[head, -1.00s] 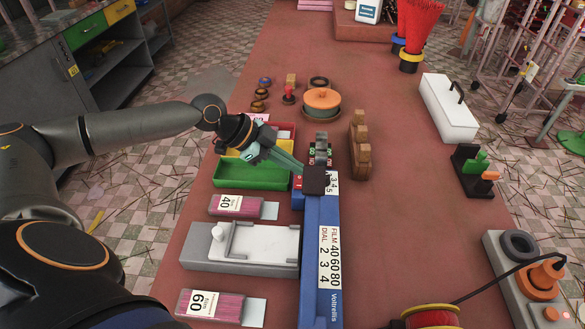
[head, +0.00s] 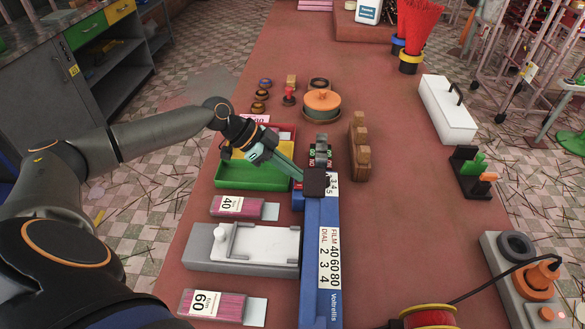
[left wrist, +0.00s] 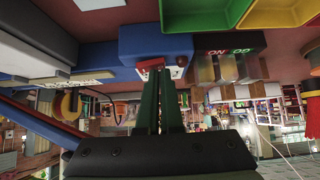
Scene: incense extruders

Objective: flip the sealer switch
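The sealer (head: 321,240) is a long blue bar machine with a film and dial label, a dark block across it and small dials at its far end. Its switch (left wrist: 152,66) is a small red and white part on a blue face, just beyond the fingertips in the left wrist view. My left gripper (head: 297,175) reaches in from the left, its green fingers together and empty, tips at the sealer's left side near the dark block. In the left wrist view the fingers (left wrist: 160,78) overlap the switch's lower edge; contact cannot be told. My right gripper is out of view.
A green tray (head: 232,184) lies under the left gripper. A grey sealed-top block (head: 210,257) and pink incense packs (head: 215,304) lie left of the sealer. A wooden stand (head: 358,150) is to its right. The red table right of the sealer is mostly clear.

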